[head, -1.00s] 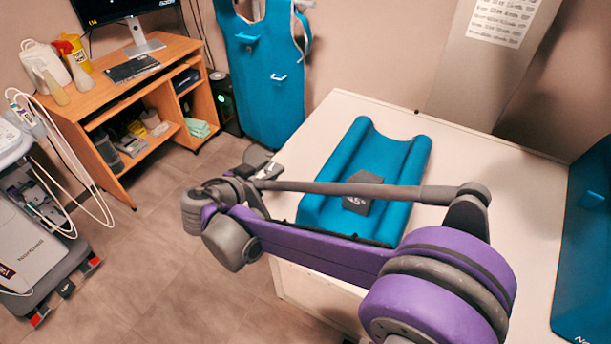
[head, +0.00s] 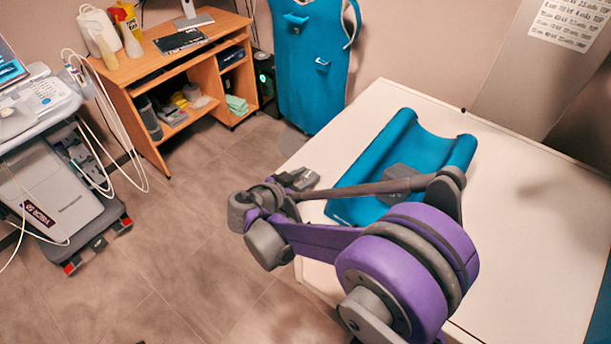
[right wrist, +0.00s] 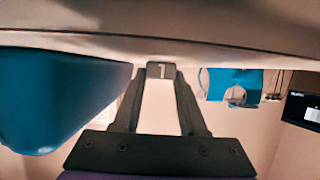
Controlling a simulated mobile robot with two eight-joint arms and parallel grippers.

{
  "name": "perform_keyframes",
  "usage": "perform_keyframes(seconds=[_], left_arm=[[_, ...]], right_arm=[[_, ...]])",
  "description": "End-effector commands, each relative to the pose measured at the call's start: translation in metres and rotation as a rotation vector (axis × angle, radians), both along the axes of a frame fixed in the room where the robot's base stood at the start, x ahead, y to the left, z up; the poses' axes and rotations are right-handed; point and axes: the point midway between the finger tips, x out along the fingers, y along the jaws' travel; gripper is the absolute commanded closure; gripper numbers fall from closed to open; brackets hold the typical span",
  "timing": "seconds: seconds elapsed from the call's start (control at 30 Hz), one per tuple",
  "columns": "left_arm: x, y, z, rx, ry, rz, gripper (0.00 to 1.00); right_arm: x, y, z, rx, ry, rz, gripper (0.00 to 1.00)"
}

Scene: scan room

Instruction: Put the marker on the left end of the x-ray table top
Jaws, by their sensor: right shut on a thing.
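The marker (right wrist: 160,70) is a small dark block with a pale letter, held between my right gripper's two fingertips in the right wrist view. My right gripper (right wrist: 160,74) is shut on it. In the head view my right gripper (head: 303,179) is at the left edge of the white x-ray table top (head: 540,245), left of the blue cushion. The marker is too small to make out clearly there. In the right wrist view the pale surface (right wrist: 220,48) spans the top, close to the marker; I cannot tell whether they touch. My left gripper is not in view.
A blue trough-shaped cushion (head: 372,155) lies on the table top, with a grey block (head: 402,172) on it, partly behind my arm. A wooden desk (head: 150,70) and a wheeled machine (head: 60,170) stand left. The table's right part is bare.

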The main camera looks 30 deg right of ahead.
Motion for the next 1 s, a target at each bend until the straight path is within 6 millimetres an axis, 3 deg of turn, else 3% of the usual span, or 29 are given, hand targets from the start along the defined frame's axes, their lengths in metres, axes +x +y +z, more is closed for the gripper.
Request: perform_keyframes(seconds=[0.07, 0.1, 0.23, 0.6, 0.77, 1.0], left_arm=[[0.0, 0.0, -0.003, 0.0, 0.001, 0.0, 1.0], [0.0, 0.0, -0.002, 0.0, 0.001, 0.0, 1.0], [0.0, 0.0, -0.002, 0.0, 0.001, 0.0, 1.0], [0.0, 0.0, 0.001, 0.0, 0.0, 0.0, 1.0], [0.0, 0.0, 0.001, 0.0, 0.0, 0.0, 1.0], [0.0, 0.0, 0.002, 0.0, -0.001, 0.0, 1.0]], right_arm=[[0.0, 0.0, -0.003, 0.0, 0.0, 0.0, 1.0], [0.0, 0.0, -0.002, 0.0, 0.0, 0.0, 0.51], [0.0, 0.0, -0.002, 0.0, 0.0, 0.0, 0.29], [0.0, 0.002, 0.002, 0.0, 0.0, 0.001, 0.29], [-0.008, 0.023, 0.011, 0.001, 0.0, 0.005, 0.29], [-0.027, 0.069, 0.031, 0.0, 0.001, 0.006, 0.29]])
